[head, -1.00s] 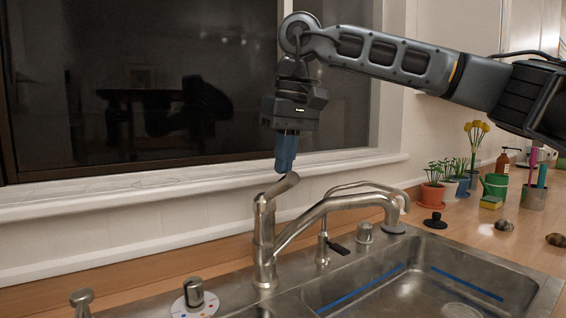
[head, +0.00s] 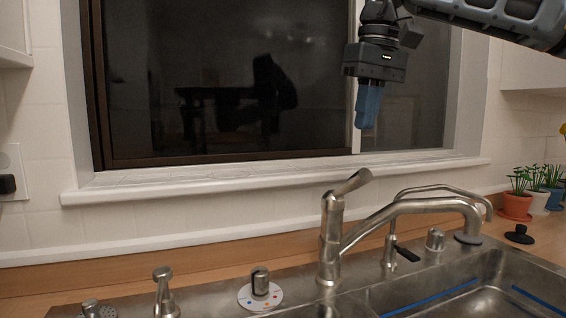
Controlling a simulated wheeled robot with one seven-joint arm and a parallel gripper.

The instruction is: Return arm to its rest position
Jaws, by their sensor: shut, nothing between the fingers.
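My gripper (head: 368,104) points down in front of the dark window, at the upper right of the head view. Its blue fingers are together with nothing between them. It is above and a little right of the faucet (head: 332,240), clear of the faucet's tilted lever. My arm reaches in from the upper right corner, and its upper part is cut off by the picture's top edge.
The metal sink (head: 490,300) is at the lower right. A second thin spout and several knobs stand on its deck. Potted plants (head: 517,195) and a black stopper (head: 519,235) are on the wooden counter at right. A window sill (head: 270,178) runs behind.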

